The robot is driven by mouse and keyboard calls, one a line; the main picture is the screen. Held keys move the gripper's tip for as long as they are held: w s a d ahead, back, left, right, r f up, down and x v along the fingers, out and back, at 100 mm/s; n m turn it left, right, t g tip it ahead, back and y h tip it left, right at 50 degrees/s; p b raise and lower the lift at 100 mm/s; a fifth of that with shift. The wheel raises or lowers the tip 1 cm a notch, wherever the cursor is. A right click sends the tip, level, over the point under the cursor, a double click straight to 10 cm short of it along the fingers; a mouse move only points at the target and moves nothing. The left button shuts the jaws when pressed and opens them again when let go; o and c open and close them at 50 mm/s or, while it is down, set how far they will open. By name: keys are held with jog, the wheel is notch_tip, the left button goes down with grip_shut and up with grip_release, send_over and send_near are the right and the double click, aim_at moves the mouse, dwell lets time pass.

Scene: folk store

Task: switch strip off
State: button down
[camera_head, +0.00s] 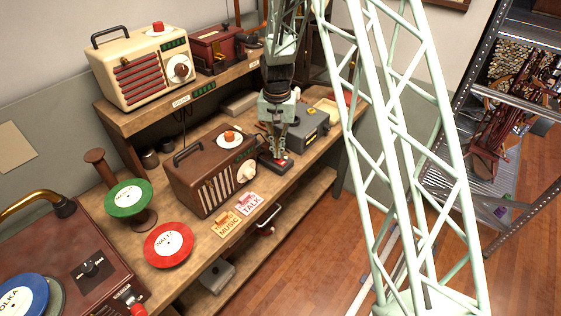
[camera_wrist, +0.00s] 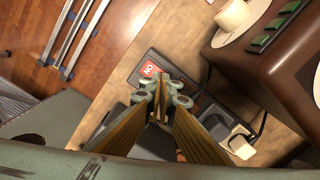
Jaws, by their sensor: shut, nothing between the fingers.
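The power strip (camera_wrist: 196,99) is a dark bar lying on the bench, running diagonally across the middle of the wrist view. Its red switch (camera_wrist: 149,70) with white lettering, seemingly "ON", shows at the strip's upper left end. In the head view the strip (camera_head: 287,166) shows partly beneath my gripper (camera_head: 275,154), beside the brown radio. My gripper points down with its fingers closed and empty. In the wrist view the fingertips (camera_wrist: 163,88) appear right beside the red switch and cover part of the strip. I cannot tell whether they touch it.
The brown radio (camera_head: 208,176) stands close left of my gripper. A grey box (camera_head: 308,130) is close on the right. A pale plug (camera_wrist: 241,146) and cord are at the strip's other end. Music and talk cards (camera_head: 227,222) lie near the bench's front edge. Records lie further left.

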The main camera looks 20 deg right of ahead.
jog(key=shift+f+b, duration=0.65)
jog(key=shift+f, duration=0.45)
dwell(1.5)
jog(key=shift+r, duration=0.1)
jog(key=shift+r+p, duration=1.3)
jog(key=shift+r, duration=2.15)
